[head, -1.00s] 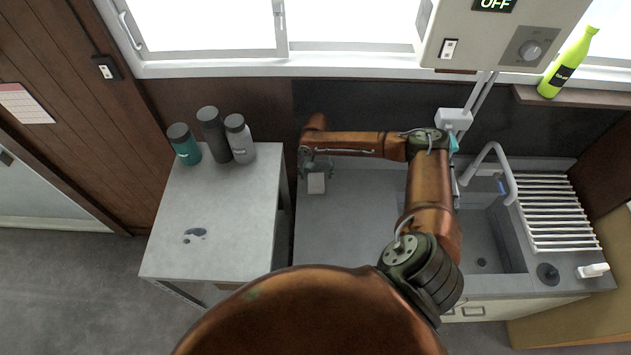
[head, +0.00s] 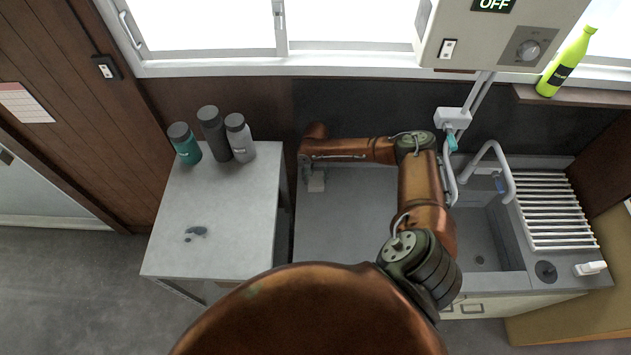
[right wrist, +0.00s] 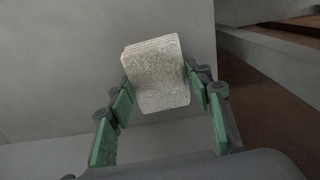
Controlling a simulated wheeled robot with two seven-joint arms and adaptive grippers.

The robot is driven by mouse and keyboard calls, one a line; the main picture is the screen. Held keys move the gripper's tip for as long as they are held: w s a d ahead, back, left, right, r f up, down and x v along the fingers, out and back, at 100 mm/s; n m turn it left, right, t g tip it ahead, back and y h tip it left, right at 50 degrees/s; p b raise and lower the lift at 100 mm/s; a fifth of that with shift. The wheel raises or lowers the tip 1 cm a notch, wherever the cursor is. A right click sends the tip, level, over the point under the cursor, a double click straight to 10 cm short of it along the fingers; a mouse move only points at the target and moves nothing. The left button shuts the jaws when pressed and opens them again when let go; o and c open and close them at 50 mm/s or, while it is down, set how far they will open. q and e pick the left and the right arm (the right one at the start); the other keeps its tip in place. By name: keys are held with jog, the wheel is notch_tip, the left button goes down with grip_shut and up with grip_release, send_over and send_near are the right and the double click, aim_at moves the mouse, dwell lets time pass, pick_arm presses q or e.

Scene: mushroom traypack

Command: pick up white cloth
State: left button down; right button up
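The white cloth (head: 316,183) is a small pale folded block on the grey counter, near its left end, partly hidden by my right gripper in the head view. In the right wrist view the cloth (right wrist: 157,76) looks speckled and layered, slightly tilted, and sits between the two fingers. My right gripper (right wrist: 162,92) has its green-padded fingers spread, one on each side of the cloth, with narrow gaps at its lower edges. Firm contact cannot be made out. In the head view the right gripper (head: 309,172) is at the cloth. My left gripper is out of view.
A grey side table (head: 225,215) stands left of the counter (head: 340,225), with several bottles at its back. A sink (head: 482,245) with a tap (head: 497,160) and a white drying rack (head: 550,212) are to the right. The counter's middle is clear.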

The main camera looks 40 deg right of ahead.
jog(key=c, duration=0.5)
jog(key=shift+o, duration=0.2)
jog(key=shift+r, duration=0.1)
jog(key=shift+r, duration=0.25)
notch_tip(320, 180, up, 2)
jog(key=shift+r+b, duration=0.1)
jog(key=shift+b, duration=0.3)
jog(key=s+a+r+b, duration=0.1)
jog(key=s+a+r, duration=0.7)
jog(key=a+r, duration=0.2)
jog(key=shift+s+a, duration=0.2)
jog(key=shift+a, duration=0.4)
